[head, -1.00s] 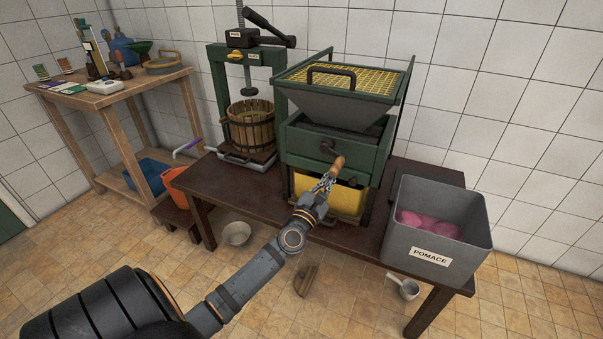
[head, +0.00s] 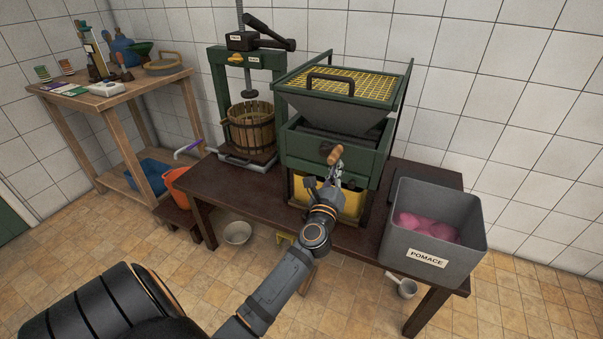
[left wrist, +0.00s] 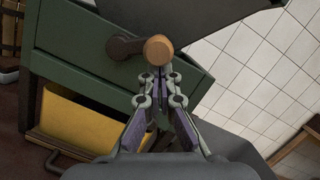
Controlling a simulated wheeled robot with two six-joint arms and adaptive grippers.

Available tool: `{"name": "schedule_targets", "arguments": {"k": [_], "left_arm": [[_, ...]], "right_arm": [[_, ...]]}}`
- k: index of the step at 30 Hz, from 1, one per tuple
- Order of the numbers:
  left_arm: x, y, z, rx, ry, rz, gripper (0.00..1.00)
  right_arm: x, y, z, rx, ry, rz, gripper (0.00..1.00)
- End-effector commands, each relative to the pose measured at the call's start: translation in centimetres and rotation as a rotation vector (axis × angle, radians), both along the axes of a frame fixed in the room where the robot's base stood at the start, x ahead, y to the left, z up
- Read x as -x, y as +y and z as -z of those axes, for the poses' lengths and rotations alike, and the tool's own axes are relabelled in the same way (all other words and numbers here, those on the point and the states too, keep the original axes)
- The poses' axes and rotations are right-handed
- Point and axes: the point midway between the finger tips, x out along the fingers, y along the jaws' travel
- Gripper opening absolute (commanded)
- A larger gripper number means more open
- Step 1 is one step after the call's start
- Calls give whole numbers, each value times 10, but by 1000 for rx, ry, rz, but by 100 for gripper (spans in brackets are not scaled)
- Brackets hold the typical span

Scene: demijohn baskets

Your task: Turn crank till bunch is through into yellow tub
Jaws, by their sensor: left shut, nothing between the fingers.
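The crank (head: 327,149) sits on the front of the green crusher (head: 292,145), and its wooden handle (head: 335,155) points toward me. It also shows in the left wrist view, with the wooden handle (left wrist: 158,48) to the right of the dark crank hub (left wrist: 114,46). My left gripper (head: 335,172) is shut and empty just below the handle; whether the fingertips touch it I cannot tell. The yellow tub (head: 350,205) stands under the crusher, partly hidden by my left arm. No bunch shows; the hopper (head: 335,112) inside is covered by a yellow grate (head: 365,85). My right gripper is out of view.
A grey pomace box (head: 427,258) with pink contents stands on the dark table (head: 240,195), right of the crusher. A basket press (head: 250,125) stands to its left. An orange bucket (head: 176,180) sits left of the table. A wooden bench (head: 110,98) holds small items.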

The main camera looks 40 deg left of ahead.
Motion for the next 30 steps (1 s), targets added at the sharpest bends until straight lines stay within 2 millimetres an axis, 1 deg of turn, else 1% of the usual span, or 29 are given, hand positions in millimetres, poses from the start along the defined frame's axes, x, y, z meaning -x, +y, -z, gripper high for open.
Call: {"name": "schedule_targets", "arguments": {"k": [1, 5, 12, 16, 30], "left_arm": [[0, 0, -6, 31, -11, -1, 0], [0, 1, -10, 101, -28, -1, 0], [1, 3, -15, 181, -48, -1, 0], [1, 3, -15, 200, -52, -1, 0], [1, 3, -15, 208, -53, -1, 0]], "right_arm": [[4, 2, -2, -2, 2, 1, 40], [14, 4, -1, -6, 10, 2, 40], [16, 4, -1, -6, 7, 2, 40], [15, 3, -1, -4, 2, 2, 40], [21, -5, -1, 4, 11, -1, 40]]}}
